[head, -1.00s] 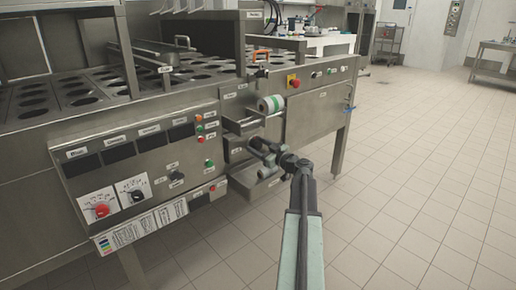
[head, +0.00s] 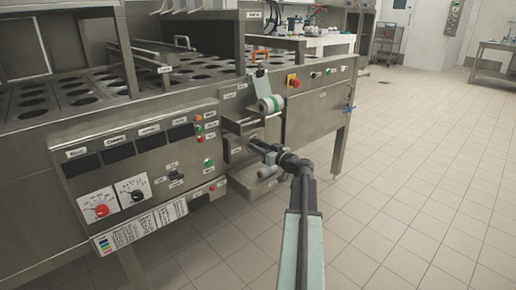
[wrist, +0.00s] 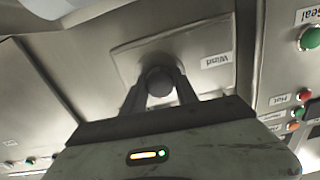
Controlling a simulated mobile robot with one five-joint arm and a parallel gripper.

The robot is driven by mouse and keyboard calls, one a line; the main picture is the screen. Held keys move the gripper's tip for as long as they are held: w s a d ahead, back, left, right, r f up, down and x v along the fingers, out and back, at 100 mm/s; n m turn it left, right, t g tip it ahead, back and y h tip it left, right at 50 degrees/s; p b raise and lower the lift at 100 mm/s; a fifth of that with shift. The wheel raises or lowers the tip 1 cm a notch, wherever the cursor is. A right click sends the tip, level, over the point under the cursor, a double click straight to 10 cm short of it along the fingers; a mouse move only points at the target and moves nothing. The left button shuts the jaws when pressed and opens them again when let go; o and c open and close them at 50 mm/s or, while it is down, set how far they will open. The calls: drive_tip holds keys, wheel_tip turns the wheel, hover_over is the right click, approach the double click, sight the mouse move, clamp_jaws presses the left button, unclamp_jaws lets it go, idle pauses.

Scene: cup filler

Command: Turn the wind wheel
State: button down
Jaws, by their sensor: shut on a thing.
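The wind wheel (wrist: 160,80) is a small dark round knob on a square metal plate, beside a label reading "Wind" in the wrist view. My gripper (wrist: 161,94) has its two fingers on either side of the knob and is shut on it.
The machine's control panel (head: 140,165) with dials and buttons is to the left. A red button (wrist: 306,96) and a green button (wrist: 309,38) are right of the wheel in the wrist view. A pale roller (head: 268,171) sits just below my gripper. The tiled floor at right is clear.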

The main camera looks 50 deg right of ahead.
drive_tip(key=m, duration=0.4)
drive_tip(key=shift+w+m, duration=0.15)
drive_tip(key=shift+m, duration=0.15)
drive_tip(key=m, duration=0.5)
drive_tip(key=shift+m, duration=0.3)
drive_tip(key=m, duration=0.4)
drive_tip(key=shift+m, duration=0.3)
drive_tip(key=m, duration=1)
drive_tip(key=shift+m, duration=0.4)
drive_tip(key=m, duration=0.4)
drive_tip(key=shift+m, duration=0.3)
drive_tip(key=m, duration=0.4)
drive_tip(key=shift+f, duration=0.15)
drive_tip(key=m, duration=0.5)
